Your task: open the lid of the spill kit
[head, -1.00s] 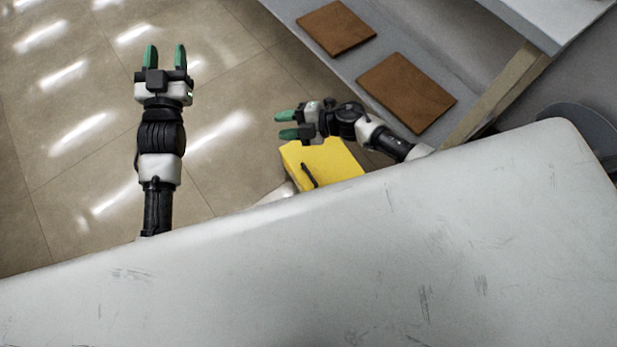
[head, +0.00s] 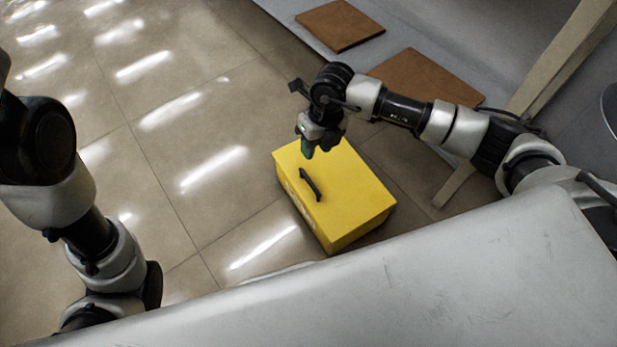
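The spill kit is a yellow box (head: 347,200) standing on the tiled floor, with a black handle (head: 310,184) on its closed lid. My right gripper (head: 308,151) points down over the far edge of the lid, a little beyond the handle. Its green fingers overlap in this view, so their spacing is hidden, and I cannot tell whether they touch the lid. No object shows in them. My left arm (head: 60,190) rises at the left edge, and its gripper is out of view.
Two brown boards (head: 340,25) lie on a low grey shelf at the back right. A pale wooden post (head: 565,50) stands right of them. The tiled floor (head: 150,150) left of the box is clear.

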